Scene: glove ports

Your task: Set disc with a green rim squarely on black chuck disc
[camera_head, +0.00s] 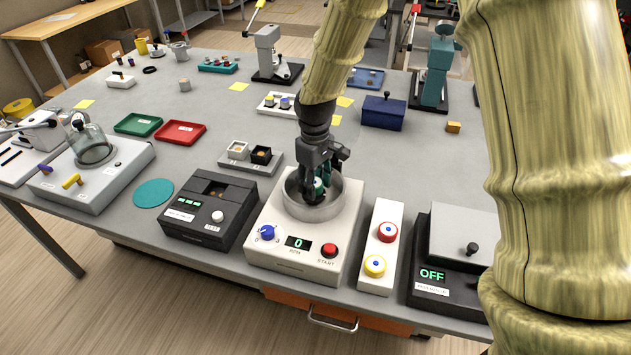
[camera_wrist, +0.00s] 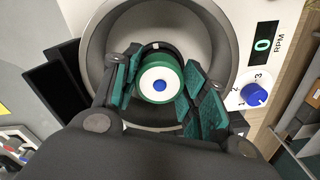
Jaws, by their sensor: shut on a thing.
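The disc with a green rim (camera_wrist: 160,78) is pale on top with a blue centre, and it sits between the fingers of my gripper (camera_wrist: 160,90) in the wrist view. My gripper (camera_head: 322,183) is shut on it, inside the metal bowl (camera_head: 313,207) of the white spin machine. In the head view the disc is mostly hidden by the fingers. I cannot tell whether the disc touches the chuck.
The spin machine's front has a blue knob (camera_head: 267,232), a display reading 0 and a red start button (camera_head: 330,250). A black box machine (camera_head: 208,207) stands to its left. The bowl's wall surrounds my fingers closely.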

